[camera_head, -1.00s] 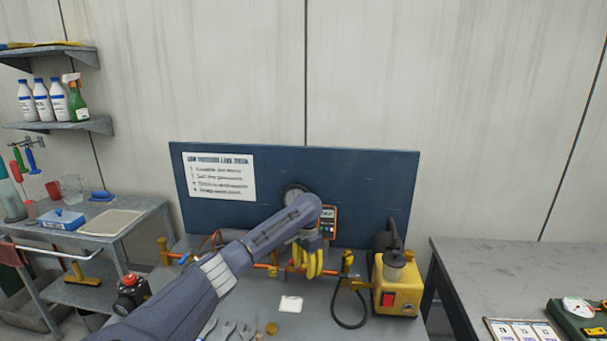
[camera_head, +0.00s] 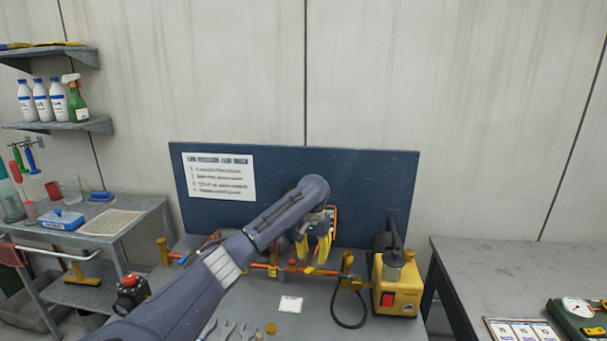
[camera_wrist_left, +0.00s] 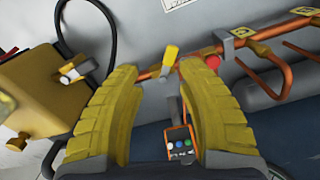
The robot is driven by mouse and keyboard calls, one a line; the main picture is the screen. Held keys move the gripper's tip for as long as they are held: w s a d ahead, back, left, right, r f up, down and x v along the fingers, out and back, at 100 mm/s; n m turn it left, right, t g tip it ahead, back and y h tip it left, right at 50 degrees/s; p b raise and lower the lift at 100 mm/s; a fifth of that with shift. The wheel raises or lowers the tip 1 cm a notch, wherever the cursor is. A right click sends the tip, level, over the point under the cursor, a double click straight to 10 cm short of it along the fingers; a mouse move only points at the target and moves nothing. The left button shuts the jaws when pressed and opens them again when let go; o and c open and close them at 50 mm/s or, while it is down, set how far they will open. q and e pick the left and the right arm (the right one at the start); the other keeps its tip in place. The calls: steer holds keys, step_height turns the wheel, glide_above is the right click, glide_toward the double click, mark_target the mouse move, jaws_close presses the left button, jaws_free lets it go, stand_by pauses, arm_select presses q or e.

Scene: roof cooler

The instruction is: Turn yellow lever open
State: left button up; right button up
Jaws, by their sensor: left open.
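The yellow lever (camera_wrist_left: 170,57) sits on the orange pipe (camera_wrist_left: 200,52) in the left wrist view. It stands out from the pipe at a slant, just beyond and between my spread fingertips, with no clear contact. My left gripper (camera_wrist_left: 158,70) has two ribbed yellow fingers apart with nothing held between them. In the head view my left gripper (camera_head: 318,262) points down over the middle of the pipe run. A red knob (camera_head: 292,262) shows just left of it, also in the left wrist view (camera_wrist_left: 212,61). My right gripper is not in view.
A yellow pump (camera_head: 397,287) with a red switch and black hose (camera_head: 345,322) stands right of the pipe. A blue back panel (camera_head: 370,190) rises behind. A meter (camera_wrist_left: 178,142) shows beyond the fingers. Wrenches (camera_head: 228,329) and a white card (camera_head: 290,304) lie in front.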

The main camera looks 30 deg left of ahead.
arm_select(q)
step_height(320, 180, up, 11)
steer(key=w+a+r+t+y, duration=0.1)
steer(key=w+a+r+t, duration=0.2)
steer(key=r, duration=0.3)
steer(key=w+a+r+t+y, duration=0.2)
steer(key=w+a+r, duration=0.3)
steer(key=a+r, duration=0.1)
steer(key=shift+w+a+r+m+t, duration=0.2)
steer(key=shift+a+r+m+t, duration=0.1)
steer(key=shift+t, duration=0.1)
stand_by(0.6)
steer(key=m+g+h, duration=0.3)
steer(key=m+g, duration=0.1)
steer(key=g, duration=0.2)
glide_above(308, 269)
step_height(308, 269, down, 13)
step_height(308, 269, down, 17)
steer(key=shift+d+f, duration=0.1)
steer(key=shift+d, duration=0.05)
steer(key=shift+o, duration=0.2)
